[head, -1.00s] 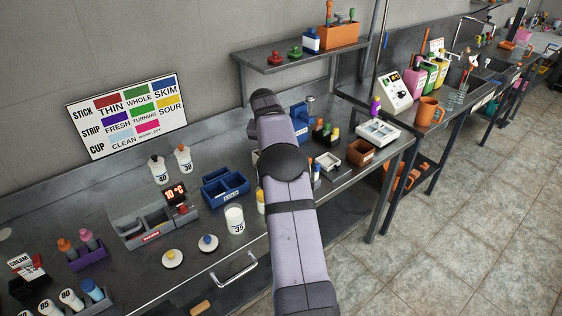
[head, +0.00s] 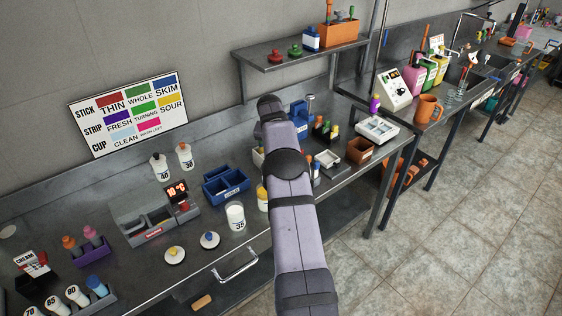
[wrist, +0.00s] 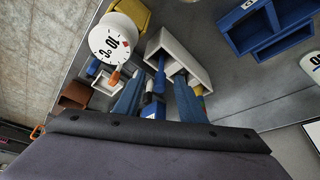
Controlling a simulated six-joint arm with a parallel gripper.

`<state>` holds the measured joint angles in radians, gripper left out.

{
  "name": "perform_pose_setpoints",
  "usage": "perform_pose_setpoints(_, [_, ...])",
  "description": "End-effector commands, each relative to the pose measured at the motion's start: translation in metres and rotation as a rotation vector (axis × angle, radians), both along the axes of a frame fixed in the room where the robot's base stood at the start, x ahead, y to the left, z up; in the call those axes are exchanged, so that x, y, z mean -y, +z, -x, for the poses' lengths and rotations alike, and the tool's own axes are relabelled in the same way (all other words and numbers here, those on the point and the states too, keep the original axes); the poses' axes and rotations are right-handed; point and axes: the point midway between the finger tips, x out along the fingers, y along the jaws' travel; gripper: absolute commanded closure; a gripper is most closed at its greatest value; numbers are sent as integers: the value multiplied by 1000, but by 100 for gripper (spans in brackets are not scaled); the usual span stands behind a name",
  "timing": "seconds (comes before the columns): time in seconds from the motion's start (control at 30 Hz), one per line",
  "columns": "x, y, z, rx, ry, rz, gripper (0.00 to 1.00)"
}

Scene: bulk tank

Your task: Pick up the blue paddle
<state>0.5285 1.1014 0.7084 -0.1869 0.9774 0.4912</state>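In the wrist view, my gripper (wrist: 158,84) has two blue-grey fingers standing apart, pointing up the picture. A slim blue upright piece (wrist: 160,76), which looks like the blue paddle, shows between the fingers at the open end of a white holder (wrist: 178,50). A dark blue piece with a white label (wrist: 153,109) lies between the fingers nearer the palm. I cannot tell whether the two blue pieces are one thing, or whether a finger touches them. In the head view my arm hides the gripper and most of this spot.
A white round dial thermometer (wrist: 113,42) stands close left of the fingers in the wrist view. A blue divided tray (wrist: 262,28) lies upper right. In the head view, a white cup marked 35 (head: 235,217) and a grey bin with a red display (head: 150,222) stand left of my arm.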

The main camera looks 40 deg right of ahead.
Motion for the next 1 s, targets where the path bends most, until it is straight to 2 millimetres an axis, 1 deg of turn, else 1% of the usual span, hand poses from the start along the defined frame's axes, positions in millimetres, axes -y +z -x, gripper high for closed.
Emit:
perform_pose_setpoints(0.4, [12,-32,-9,0,-1,-1,63])
perform_pose_setpoints(0.6, [13,-39,-10,0,-1,0,63])
perform_pose_setpoints(0.83, [13,-39,-11,0,0,0,63])
perform_pose_setpoints(0.87, [13,-39,-11,0,0,0,66])
perform_pose_setpoints(0.9, [13,-39,-11,0,0,0,75])
perform_pose_setpoints(0.97, [13,-39,-11,0,0,0,90])
perform_pose_setpoints(1.0, [13,-39,-11,0,0,0,99])
